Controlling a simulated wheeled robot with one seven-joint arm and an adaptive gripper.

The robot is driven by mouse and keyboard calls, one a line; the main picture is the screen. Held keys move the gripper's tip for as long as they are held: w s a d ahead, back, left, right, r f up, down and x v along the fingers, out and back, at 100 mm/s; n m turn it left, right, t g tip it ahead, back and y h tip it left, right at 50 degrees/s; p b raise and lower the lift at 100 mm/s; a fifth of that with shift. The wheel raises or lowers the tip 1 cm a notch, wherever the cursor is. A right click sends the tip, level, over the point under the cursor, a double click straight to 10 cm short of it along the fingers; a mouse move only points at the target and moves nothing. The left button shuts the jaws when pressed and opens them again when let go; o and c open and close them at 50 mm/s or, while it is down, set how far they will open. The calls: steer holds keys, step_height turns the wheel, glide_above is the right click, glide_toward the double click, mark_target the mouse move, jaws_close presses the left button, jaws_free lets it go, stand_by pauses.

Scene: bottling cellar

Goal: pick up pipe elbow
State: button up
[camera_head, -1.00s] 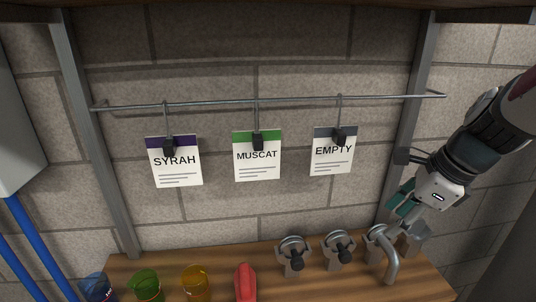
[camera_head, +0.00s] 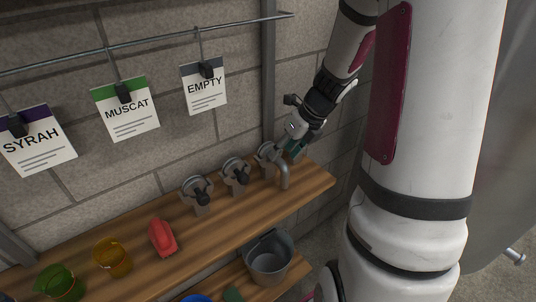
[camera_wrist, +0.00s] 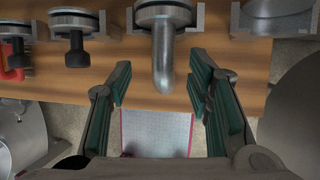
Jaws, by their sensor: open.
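The pipe elbow (camera_head: 283,174) is a grey metal pipe bent downward, at the right end of the wooden shelf. In the wrist view the elbow (camera_wrist: 163,62) rests in a grey cradle, its bent end pointing towards me. My gripper (camera_head: 295,147) is just behind and above it in the head view, partly hidden. In the wrist view my gripper (camera_wrist: 160,92) is open, with one green-padded finger either side of the elbow's lower end. Clear gaps show on both sides, and the elbow is not gripped.
Two valves with black knobs (camera_head: 198,194) (camera_head: 235,176) stand left of the elbow. A red object (camera_head: 162,238), an amber glass (camera_head: 113,257) and a green glass (camera_head: 60,283) stand further left. Below is a metal bucket (camera_head: 269,262). Cards hang from a rail (camera_head: 150,40).

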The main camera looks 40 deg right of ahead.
mark_target(281, 159)
steer(key=shift+s+d+x, duration=0.1)
steer(key=shift+d+x, duration=0.05)
steer(key=shift+x, duration=1.25)
steer(key=shift+s+d+x, duration=0.1)
steer(key=shift+s+x, duration=0.05)
steer(key=shift+x, duration=1.2)
steer(key=shift+f, duration=0.1)
jaws_close()
